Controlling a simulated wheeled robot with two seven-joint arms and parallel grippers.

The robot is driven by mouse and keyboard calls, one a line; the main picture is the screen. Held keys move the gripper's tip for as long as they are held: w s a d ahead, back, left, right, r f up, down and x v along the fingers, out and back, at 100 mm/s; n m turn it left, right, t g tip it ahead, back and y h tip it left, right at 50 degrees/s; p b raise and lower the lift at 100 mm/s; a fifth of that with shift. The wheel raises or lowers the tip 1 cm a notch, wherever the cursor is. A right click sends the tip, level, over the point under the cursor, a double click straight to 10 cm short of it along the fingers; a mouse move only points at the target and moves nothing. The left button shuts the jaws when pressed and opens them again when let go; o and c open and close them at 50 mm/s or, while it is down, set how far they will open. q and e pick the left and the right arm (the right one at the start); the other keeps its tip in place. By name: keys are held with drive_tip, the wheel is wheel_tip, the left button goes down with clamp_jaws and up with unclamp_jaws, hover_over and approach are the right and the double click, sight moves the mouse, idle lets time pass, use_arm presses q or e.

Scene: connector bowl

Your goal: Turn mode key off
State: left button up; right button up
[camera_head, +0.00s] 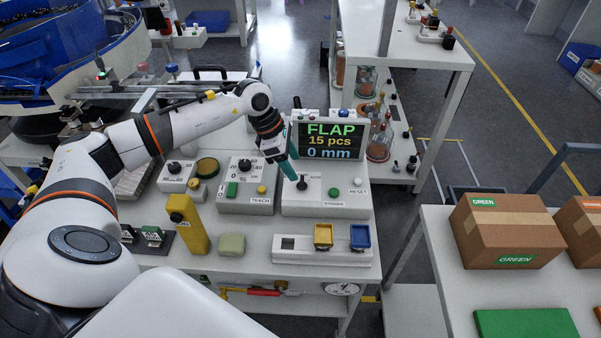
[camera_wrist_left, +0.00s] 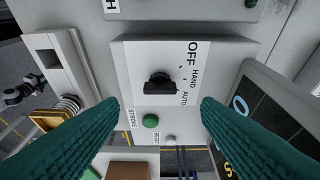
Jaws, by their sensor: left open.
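The mode key is a black knob (camera_head: 302,184) on the right-hand grey control box (camera_head: 328,206) in the head view. In the left wrist view the knob (camera_wrist_left: 160,87) sits near the centre on a white plate, with the labels OFF, HAND and AUTO beside it. Its handle lies roughly across that picture, towards the AUTO side; the exact setting is hard to tell. My left gripper (camera_head: 291,166) has teal fingers and hangs just above the knob. In the wrist view its open fingers (camera_wrist_left: 160,104) stand apart on either side, with nothing between them. My right gripper is not in view.
A display (camera_head: 332,140) reading FLAP, 15 pcs, 0 mm stands behind the box. Green STROKE and white RESET buttons are beside the key. Another control box (camera_head: 245,206) stands left, and a yellow handheld piece (camera_head: 188,225) further left. Cartons (camera_head: 508,232) are on the right table.

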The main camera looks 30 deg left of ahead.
sight(303, 180)
use_arm(q)
drive_tip(key=x, duration=0.4)
drive_tip(key=shift+d+f+p, duration=0.1)
drive_tip(key=shift+f+p, duration=0.05)
drive_tip(key=shift+p, duration=0.15)
drive_tip(key=shift+w+d+f, duration=0.2)
drive_tip(key=shift+f, duration=0.45)
drive_tip(key=c, duration=1)
